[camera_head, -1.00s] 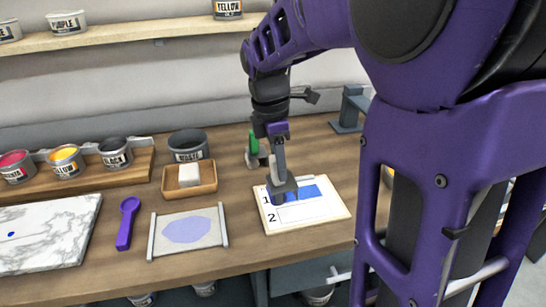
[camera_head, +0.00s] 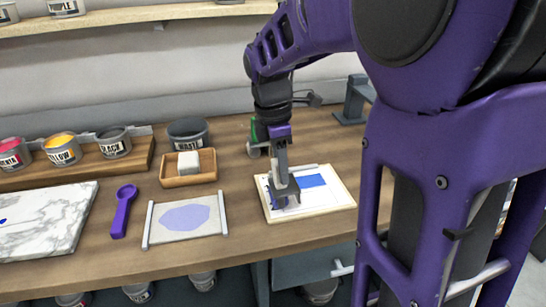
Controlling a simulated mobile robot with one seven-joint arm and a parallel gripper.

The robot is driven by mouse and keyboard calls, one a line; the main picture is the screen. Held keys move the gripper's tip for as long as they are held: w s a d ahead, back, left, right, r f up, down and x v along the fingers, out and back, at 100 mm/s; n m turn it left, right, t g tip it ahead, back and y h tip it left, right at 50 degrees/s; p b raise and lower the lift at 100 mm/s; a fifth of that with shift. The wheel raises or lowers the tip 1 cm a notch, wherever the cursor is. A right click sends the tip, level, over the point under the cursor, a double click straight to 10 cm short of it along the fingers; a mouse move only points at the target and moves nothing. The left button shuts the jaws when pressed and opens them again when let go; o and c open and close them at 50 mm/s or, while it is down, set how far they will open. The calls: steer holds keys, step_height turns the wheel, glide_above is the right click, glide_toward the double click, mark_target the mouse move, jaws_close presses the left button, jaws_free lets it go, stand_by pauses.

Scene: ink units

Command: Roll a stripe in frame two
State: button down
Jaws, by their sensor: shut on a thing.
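The frame numbers are largely hidden, with dark blue showing beside the gripper. A tray (camera_head: 150,226) with a pale blue ink patch (camera_head: 186,217) lies left of the card.
A green-handled tool (camera_head: 254,132) stands behind my gripper. A waste can (camera_head: 188,132), a wooden box (camera_head: 178,182) with a white block, a purple spoon (camera_head: 123,211) and a marble slab (camera_head: 70,220) are to the left. Ink cans (camera_head: 62,150) stand on a rack.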

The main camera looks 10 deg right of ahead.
steer(key=shift+f+b, duration=0.3)
steer(key=shift+f, duration=0.35)
stand_by(0.4)
